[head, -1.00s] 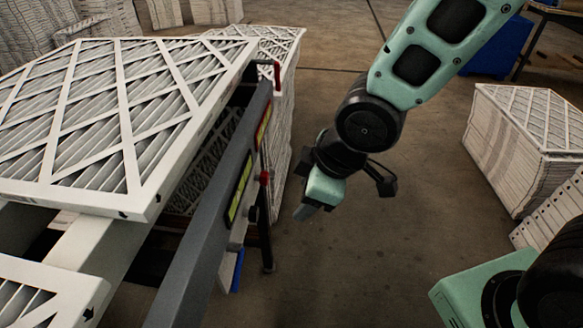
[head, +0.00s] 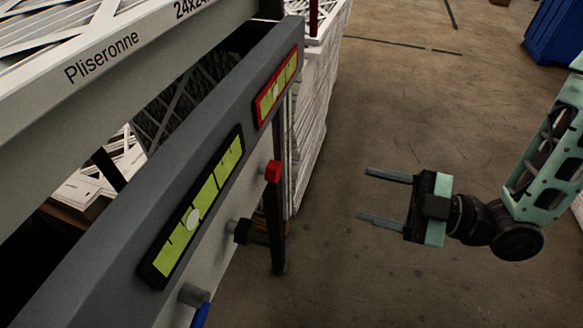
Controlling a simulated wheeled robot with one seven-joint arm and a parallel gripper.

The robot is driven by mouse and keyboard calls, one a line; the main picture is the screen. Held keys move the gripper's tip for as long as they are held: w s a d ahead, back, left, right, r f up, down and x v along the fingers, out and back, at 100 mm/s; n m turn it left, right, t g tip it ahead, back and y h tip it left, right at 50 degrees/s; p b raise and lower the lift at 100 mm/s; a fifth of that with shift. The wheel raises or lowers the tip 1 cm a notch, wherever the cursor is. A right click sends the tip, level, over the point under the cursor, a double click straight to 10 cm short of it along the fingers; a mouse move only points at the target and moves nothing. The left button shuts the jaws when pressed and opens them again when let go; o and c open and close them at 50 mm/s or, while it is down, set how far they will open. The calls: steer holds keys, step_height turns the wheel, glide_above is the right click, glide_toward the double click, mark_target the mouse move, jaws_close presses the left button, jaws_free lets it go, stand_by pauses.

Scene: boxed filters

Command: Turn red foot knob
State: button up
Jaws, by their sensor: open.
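The red foot knob (head: 273,171) sticks out from the side of the grey machine rail (head: 125,215), below the red-framed level gauge (head: 276,88). My gripper (head: 364,195) is to the right of the knob, with its two thin fingers apart and pointing left toward the rail. It is empty and a clear gap separates the fingertips from the knob. A black knob (head: 241,231) sits lower on the same side, and a blue one (head: 201,316) is partly cut off at the bottom edge.
A black-framed level gauge (head: 195,208) is on the rail. A white boxed filter (head: 100,68) lies on top at left. A filter stack (head: 312,125) stands behind the rail. A blue bin (head: 556,40) is at the far right. The floor (head: 400,110) around my gripper is clear.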

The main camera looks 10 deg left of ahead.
mark_target(278, 172)
steer(key=a, duration=1.1)
steer(key=w+a, duration=0.1)
steer(key=a, duration=0.4)
steer(key=shift+w+a+b, duration=0.1)
steer(key=shift+a+b, duration=0.05)
steer(key=shift+b, duration=0.15)
steer(key=c, duration=1)
